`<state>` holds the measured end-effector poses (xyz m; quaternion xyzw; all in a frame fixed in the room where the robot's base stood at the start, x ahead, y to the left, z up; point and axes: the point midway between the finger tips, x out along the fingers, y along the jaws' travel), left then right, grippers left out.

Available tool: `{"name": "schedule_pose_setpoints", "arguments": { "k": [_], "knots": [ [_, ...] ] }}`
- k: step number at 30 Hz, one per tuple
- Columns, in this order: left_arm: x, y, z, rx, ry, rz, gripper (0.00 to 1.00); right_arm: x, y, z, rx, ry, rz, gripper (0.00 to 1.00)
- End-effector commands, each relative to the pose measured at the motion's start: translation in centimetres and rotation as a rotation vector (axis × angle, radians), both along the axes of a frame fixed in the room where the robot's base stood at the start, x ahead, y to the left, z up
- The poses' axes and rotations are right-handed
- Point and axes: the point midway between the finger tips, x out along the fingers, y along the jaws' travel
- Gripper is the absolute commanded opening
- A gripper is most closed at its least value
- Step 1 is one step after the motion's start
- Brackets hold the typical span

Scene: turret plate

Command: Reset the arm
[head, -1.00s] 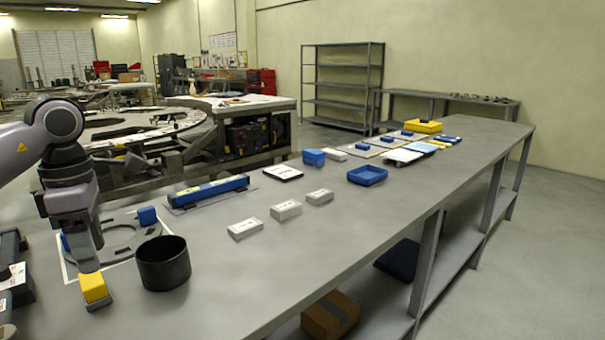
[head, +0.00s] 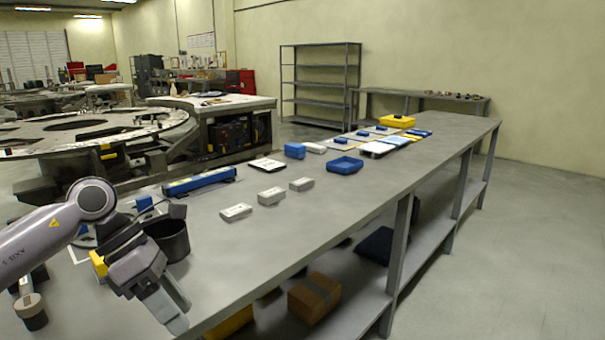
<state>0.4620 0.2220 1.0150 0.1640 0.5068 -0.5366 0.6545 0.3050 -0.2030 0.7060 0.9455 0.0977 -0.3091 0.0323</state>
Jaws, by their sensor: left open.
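My left arm comes in from the left, and its gripper (head: 176,312) hangs low over the front edge of the grey workbench (head: 262,245). The gripper is open, with nothing visible between its fingers. Just behind it stands a black round cup (head: 172,240), partly hidden by my arm. A yellow block (head: 99,264) sits left of the gripper. The grey ring plate on its white sheet is mostly hidden behind my arm; a blue block (head: 144,203) shows there. My right gripper is not in view.
A long blue-and-yellow bar (head: 199,181), several white boxes (head: 236,212) and a blue tray (head: 345,164) lie farther along the bench. A brown box (head: 314,298) is on the lower shelf. Floor to the right is clear.

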Motion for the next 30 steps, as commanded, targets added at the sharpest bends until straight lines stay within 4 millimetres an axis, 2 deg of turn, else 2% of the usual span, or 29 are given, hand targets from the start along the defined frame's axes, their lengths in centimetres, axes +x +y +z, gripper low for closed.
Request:
{"name": "schedule_pose_setpoints", "arguments": {
  "k": [1,6,9,13,18,23,26,30],
  "knots": [
    [-0.7,-2.7,-1.0,-0.103,0.041,0.0,0.55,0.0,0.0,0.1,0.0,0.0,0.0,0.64],
    [-2.6,-9.9,-1.8,-0.454,0.183,0.072,0.55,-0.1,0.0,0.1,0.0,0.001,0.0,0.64],
    [-3.4,-13.0,-1.5,-0.656,0.29,0.155,0.55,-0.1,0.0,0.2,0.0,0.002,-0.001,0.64],
    [-3.8,-15.5,-0.8,-0.902,0.452,0.301,0.55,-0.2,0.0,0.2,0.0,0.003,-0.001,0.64],
    [-3.0,-16.3,-0.6,-1.191,0.689,0.559,0.55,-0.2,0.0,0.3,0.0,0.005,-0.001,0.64],
    [-1.6,-14.8,-2.5,-1.413,0.934,0.867,0.55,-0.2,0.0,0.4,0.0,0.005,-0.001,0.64],
    [-1.0,-13.1,-5.0,-1.525,1.09,1.089,0.55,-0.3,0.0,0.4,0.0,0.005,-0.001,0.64],
    [-1.2,-10.1,-10.2,-1.636,1.311,1.433,0.55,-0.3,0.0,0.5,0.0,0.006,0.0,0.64]
  ]
}}
